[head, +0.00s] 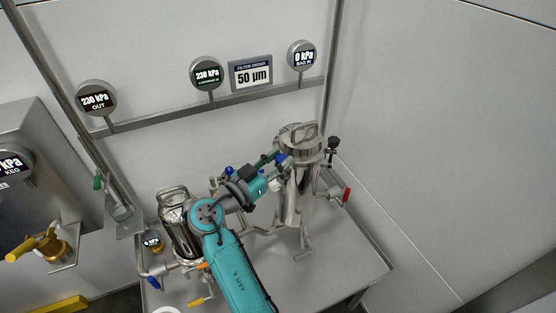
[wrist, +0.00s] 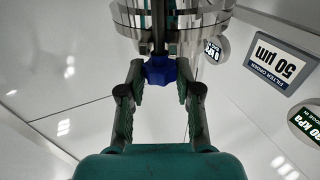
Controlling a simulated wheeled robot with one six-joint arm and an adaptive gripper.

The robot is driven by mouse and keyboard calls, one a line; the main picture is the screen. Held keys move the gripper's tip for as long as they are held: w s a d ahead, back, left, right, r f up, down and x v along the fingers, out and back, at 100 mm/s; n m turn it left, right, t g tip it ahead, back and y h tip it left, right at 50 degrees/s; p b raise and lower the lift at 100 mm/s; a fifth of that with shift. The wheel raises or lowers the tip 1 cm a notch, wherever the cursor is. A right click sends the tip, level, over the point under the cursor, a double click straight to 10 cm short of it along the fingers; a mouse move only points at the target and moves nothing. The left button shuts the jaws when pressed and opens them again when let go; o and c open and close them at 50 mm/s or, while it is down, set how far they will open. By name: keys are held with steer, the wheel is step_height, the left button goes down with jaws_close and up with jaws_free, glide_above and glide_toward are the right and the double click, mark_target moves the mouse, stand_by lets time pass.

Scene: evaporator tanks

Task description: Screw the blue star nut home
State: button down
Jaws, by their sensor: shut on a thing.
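The blue star nut (wrist: 160,71) sits in the upper middle of the wrist view, at the end of a dark stem in front of a shiny steel vessel with a band around it. My gripper (wrist: 160,82) has its two fingers closed in on the nut from left and right. In the head view my gripper reaches the upper side of the steel filter vessel (head: 299,190), and the nut is mostly hidden there. I cannot tell how far the nut is threaded on.
A second, smaller steel vessel (head: 174,214) stands on the left of the steel table (head: 345,268), partly behind my arm. A valve with a red handle (head: 346,195) sticks out right of the filter vessel. Gauges and a "50 µm" sign (head: 250,73) hang on the wall behind.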

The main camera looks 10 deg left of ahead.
steer(key=shift+f, duration=0.1)
steer(key=c, duration=1.1)
jaws_free()
steer(key=v, duration=1.2)
